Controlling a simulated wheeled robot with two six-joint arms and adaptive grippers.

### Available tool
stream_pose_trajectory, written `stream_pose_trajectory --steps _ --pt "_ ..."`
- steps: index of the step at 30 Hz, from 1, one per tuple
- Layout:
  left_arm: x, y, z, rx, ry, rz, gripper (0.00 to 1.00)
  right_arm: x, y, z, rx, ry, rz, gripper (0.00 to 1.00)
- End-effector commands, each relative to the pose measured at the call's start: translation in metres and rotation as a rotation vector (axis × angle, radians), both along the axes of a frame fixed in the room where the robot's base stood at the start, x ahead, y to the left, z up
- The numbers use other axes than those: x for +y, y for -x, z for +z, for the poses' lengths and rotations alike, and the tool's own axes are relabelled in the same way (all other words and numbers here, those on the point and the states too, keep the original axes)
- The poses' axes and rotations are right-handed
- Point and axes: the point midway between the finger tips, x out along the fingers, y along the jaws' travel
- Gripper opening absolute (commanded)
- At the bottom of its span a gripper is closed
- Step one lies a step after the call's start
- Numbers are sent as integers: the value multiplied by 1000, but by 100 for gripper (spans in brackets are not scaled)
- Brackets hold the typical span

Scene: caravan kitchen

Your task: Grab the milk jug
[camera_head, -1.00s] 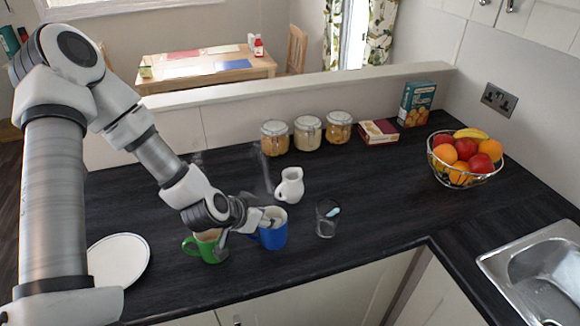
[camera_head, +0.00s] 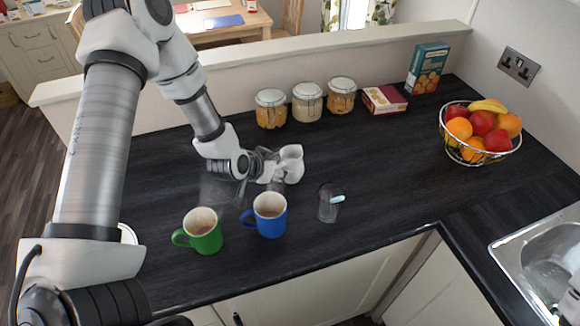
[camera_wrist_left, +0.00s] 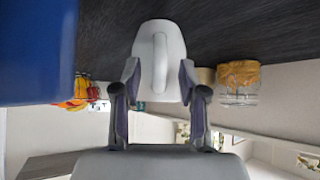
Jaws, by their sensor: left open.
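The milk jug (camera_head: 292,162) is small and white and stands upright on the dark worktop, behind the blue mug. My left gripper (camera_head: 270,172) is at its left side, with the fingertips close to the handle. In the left wrist view the jug (camera_wrist_left: 158,40) shows with its handle between the two open fingers of the gripper (camera_wrist_left: 159,95). The fingers are apart, and I cannot tell whether either touches the jug.
A blue mug (camera_head: 270,215), a green mug (camera_head: 204,233) and a clear glass (camera_head: 328,206) stand in front of the jug. Lidded jars (camera_head: 307,103) stand behind it. A fruit bowl (camera_head: 478,135) and a sink (camera_head: 535,255) are at the right.

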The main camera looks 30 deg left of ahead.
Motion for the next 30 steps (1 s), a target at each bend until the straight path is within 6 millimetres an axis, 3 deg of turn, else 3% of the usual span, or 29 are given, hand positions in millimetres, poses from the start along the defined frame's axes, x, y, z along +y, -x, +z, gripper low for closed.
stream_pose_trajectory --steps 5,8,9,23,30 --pt "0 0 0 0 1 1 39 0 0 0 0 0 0 40" --pt "0 0 0 0 1 1 3 0 0 0 0 0 0 40" --pt "0 0 0 0 1 1 0 0 0 0 0 0 0 40" --pt "0 0 2 -1 1 1 0 0 0 0 0 0 0 40" --pt "0 -1 17 -3 0 1 0 0 0 -2 0 0 0 40"
